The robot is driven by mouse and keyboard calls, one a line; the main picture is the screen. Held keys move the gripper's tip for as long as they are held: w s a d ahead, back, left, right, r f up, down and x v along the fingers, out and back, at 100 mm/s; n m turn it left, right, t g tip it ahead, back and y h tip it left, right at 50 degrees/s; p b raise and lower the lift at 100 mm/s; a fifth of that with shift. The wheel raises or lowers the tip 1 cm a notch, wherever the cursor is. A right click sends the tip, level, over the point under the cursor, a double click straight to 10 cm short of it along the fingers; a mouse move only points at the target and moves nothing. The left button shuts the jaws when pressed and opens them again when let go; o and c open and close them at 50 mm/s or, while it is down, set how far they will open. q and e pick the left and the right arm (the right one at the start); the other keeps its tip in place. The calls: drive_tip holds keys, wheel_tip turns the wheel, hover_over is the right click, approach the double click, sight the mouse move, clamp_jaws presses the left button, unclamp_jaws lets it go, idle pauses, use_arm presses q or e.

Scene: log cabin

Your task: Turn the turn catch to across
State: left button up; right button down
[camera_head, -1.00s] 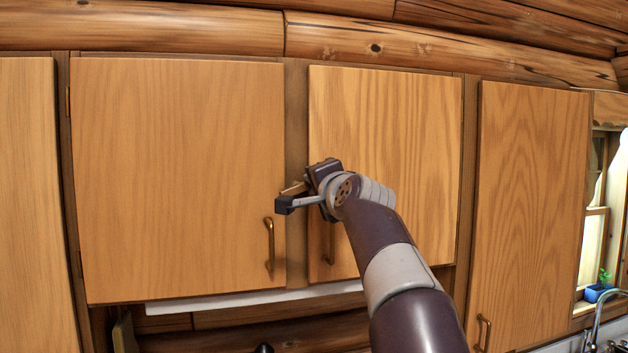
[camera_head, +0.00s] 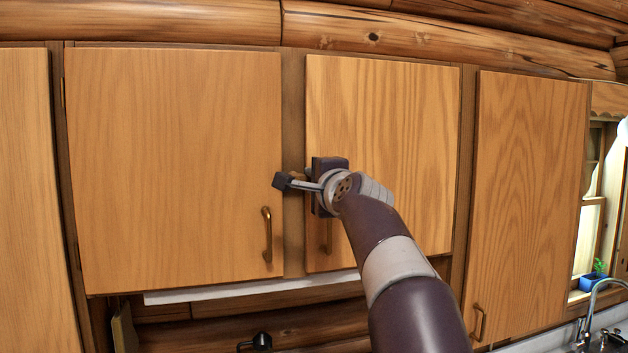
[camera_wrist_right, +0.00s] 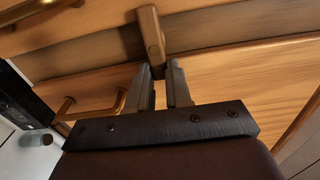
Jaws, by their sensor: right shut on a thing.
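The turn catch is a small wooden-brown bar on the strip between two upper cabinet doors. In the right wrist view the catch (camera_wrist_right: 150,36) stands out clearly, its near end between my fingertips, and it appears to lie crosswise over the darker strip. My left gripper is not in view.
The left door (camera_head: 170,160) and the middle door (camera_head: 390,130) are closed, each with a handle low beside the strip; the left handle (camera_head: 267,235) is near my gripper. Another closed door (camera_head: 525,190) is at right. A faucet (camera_head: 590,315) and window are far right.

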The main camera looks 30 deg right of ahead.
drive_tip(key=shift+f, duration=0.15)
drive_tip(key=c, duration=1.1)
unclamp_jaws()
drive_tip(key=shift+o, duration=0.3)
drive_tip(key=b+v, duration=0.7)
drive_tip(key=v, duration=0.5)
drive_tip(key=shift+s, duration=0.35)
drive_tip(key=shift+s, duration=0.15)
